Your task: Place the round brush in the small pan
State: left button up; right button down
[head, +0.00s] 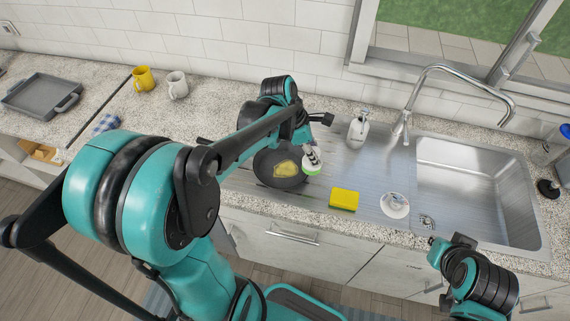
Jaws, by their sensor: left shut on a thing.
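The round brush (312,163), white with a green rim, is at the right side of the small dark pan (265,170). My left gripper (309,143) is shut on the brush from above. The brush overlaps the pan's right edge in the head view; whether it touches the pan I cannot tell. A yellow patch (286,168) lies in the pan. My left arm hides part of the pan's far side.
A yellow sponge (344,199) and a small white dish (395,205) lie on the metal drainboard (370,165). A soap dispenser (357,130) stands behind them. The sink (475,180) and tap (405,120) are right. Mugs (143,79) and a grey tray (42,96) are left.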

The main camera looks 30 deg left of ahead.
pick_arm(q)
jog(key=a+f+b, duration=0.1)
jog(key=a+f, duration=0.2)
jog(key=s+a+f+b, duration=0.1)
jog(key=a+f, duration=0.2)
jog(key=a+f+b, duration=0.1)
jog(key=a+f, duration=0.2)
jog(key=a, duration=0.1)
jog(key=shift+s+a+f, duration=0.1)
jog(key=shift+s+f, duration=0.25)
jog(key=shift+f, duration=0.05)
jog(key=shift+f+b, duration=0.3)
jog(key=shift+f, duration=0.05)
jog(key=shift+f, duration=0.1)
jog(key=o, duration=1.2)
jog(key=shift+c, duration=0.2)
